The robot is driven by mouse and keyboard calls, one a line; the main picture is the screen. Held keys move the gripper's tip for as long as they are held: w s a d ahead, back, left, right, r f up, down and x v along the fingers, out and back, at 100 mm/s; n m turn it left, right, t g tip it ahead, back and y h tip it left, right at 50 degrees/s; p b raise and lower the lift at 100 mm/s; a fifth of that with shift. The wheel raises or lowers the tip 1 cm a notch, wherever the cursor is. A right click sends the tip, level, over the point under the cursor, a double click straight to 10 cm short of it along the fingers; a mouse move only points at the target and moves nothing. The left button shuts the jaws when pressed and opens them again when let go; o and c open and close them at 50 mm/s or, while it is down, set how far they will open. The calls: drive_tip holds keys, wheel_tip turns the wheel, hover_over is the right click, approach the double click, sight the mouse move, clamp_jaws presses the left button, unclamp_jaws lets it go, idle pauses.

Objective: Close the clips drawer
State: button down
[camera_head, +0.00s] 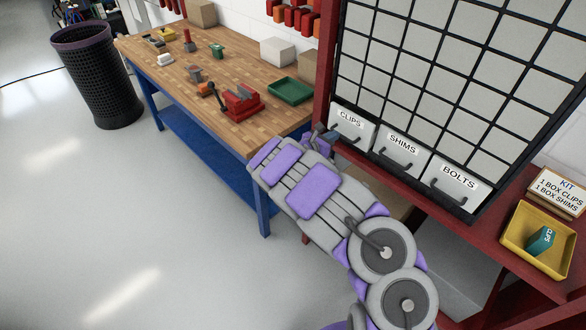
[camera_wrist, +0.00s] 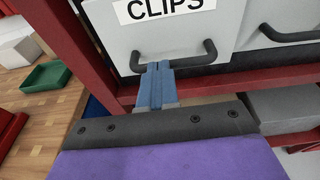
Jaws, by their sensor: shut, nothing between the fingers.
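The clips drawer (camera_head: 350,126) is the leftmost of three labelled drawers in the bottom row of the cabinet. In the wrist view its grey front (camera_wrist: 180,32) fills the top, with a dark bar handle (camera_wrist: 196,60) below the label. My gripper (camera_wrist: 157,68) is shut and empty, its blue fingertips at the left part of the handle. I cannot tell whether they touch it. In the head view my gripper (camera_head: 322,138) is at the drawer's lower left, partly hidden by my arm. How far the drawer stands out is hard to tell.
The shims drawer (camera_head: 402,151) and bolts drawer (camera_head: 453,182) are to the right. A yellow tray (camera_head: 513,246) holding a teal clips box (camera_head: 541,240) stands on the red shelf beside a kit sign (camera_head: 559,191). A workbench (camera_head: 165,86) with a green tray (camera_head: 290,91) is at left.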

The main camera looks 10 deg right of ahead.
sight(342, 135)
drive_tip(key=d, duration=0.3)
drive_tip(key=shift+w, duration=0.2)
drive_tip(key=shift+s+d+r, duration=0.1)
drive_tip(key=shift+d, duration=0.3)
drive_tip(key=shift+a, duration=0.4)
drive_tip(key=shift+d, duration=0.1)
